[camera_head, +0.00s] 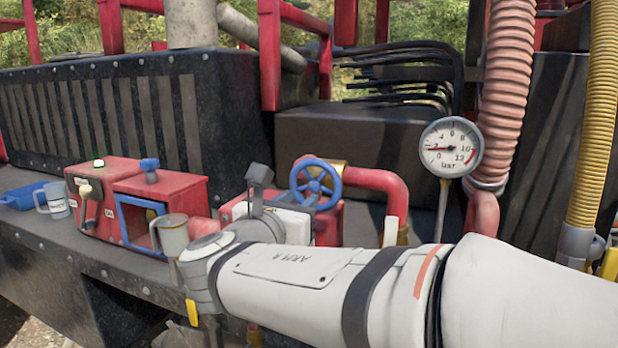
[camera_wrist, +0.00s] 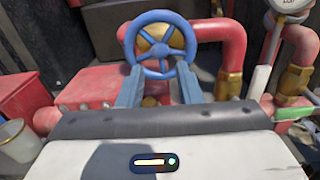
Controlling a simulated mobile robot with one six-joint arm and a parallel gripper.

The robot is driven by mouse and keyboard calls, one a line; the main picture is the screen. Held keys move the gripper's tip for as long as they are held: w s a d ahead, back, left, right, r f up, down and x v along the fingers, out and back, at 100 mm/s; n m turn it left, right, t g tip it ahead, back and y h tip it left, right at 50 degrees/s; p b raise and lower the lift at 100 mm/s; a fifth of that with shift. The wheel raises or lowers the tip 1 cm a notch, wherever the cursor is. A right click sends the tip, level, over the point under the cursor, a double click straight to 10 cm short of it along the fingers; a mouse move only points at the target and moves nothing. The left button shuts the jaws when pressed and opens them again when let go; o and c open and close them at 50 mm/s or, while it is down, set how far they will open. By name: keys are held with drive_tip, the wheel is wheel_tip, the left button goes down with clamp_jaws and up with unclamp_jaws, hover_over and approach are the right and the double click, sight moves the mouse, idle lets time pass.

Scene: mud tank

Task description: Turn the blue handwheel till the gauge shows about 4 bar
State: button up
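The blue handwheel (camera_head: 316,183) is spoked and sits on a red pipe with a brass fitting. It also shows in the wrist view (camera_wrist: 160,45), straight ahead. My gripper (camera_wrist: 160,80) has its two blue fingers apart, at the left and right of the wheel's lower rim. I cannot tell whether they touch the rim. In the head view my wrist and arm hide much of the gripper. The round white gauge (camera_head: 450,147) stands right of the wheel. Its red needle points left, near the 2 mark. In the wrist view only the gauge's lower edge shows.
A red pipe (camera_head: 380,182) bends right of the wheel. A ribbed hose (camera_head: 505,80) hangs right.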

sight(314, 187)
drive_tip(key=p+x, duration=0.2)
drive_tip(key=x, duration=0.5)
drive_tip(key=shift+w, duration=0.2)
drive_tip(key=shift+c, duration=0.3)
clamp_jaws()
